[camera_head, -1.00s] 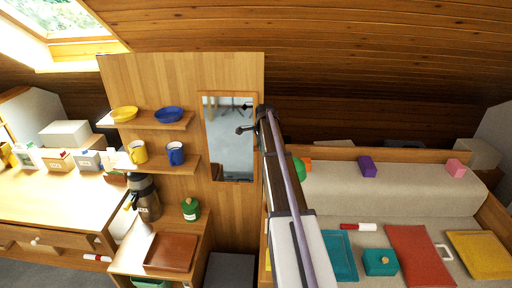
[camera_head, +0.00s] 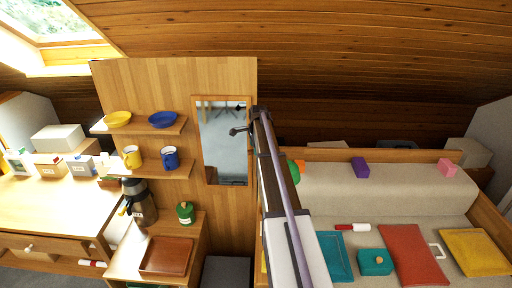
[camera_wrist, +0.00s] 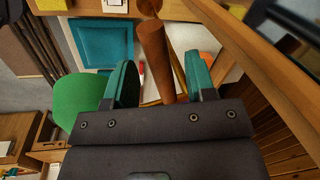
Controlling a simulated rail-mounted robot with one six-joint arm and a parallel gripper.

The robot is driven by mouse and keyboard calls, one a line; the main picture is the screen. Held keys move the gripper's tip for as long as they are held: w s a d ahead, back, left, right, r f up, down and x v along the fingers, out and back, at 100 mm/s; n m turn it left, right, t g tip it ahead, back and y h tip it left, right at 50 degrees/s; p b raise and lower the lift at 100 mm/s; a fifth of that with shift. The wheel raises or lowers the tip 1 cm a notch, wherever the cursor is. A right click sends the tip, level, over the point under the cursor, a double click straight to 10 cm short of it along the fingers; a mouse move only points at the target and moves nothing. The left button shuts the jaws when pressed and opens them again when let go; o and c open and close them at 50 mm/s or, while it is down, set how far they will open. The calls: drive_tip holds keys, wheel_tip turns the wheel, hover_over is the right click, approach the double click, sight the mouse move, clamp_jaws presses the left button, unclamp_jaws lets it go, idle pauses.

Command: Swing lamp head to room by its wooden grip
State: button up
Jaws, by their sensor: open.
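My gripper (camera_wrist: 160,66) is open in the wrist view, with green pads on its two fingers. A brown wooden cylinder, which looks like the lamp's grip (camera_wrist: 154,48), lies between the fingers; I see no clear contact, and its lower end is near the gripper body. A round green shape, likely the lamp head (camera_wrist: 78,102), is left of the left finger. In the head view a bit of green (camera_head: 294,172) shows beside my arm. My arm hides most of the lamp there, and my gripper cannot be made out.
A wooden rail (camera_wrist: 262,62) runs close on the right in the wrist view. In the head view a mirror (camera_head: 222,145) hangs left of my arm. The sofa (camera_head: 400,190) on the right bears cushions, a teal box (camera_head: 375,262) and small blocks.

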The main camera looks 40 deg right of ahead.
wheel_tip(320, 180, up, 9)
drive_tip(key=s+p, duration=0.1)
drive_tip(key=p, duration=0.6)
drive_tip(key=shift+s+a+r+p, duration=0.15)
drive_tip(key=shift+s+a+p, duration=0.1)
drive_tip(key=shift+s+p, duration=0.15)
drive_tip(key=s+a+f+n+b, duration=0.6)
drive_tip(key=s+a, duration=0.3)
drive_tip(key=a, duration=0.4)
drive_tip(key=s+a+f+n+g+b, duration=0.1)
drive_tip(key=s+a+f+n+b, duration=0.5)
drive_tip(key=s+a, duration=0.4)
drive_tip(key=s+a+f+n+g+b, duration=0.1)
drive_tip(key=s+a+f+n+b, duration=0.6)
drive_tip(key=a, duration=0.9)
drive_tip(key=shift+s+a+f+n+y, duration=0.15)
drive_tip(key=shift+s+a+n+y, duration=0.15)
drive_tip(key=shift+s+n, duration=1)
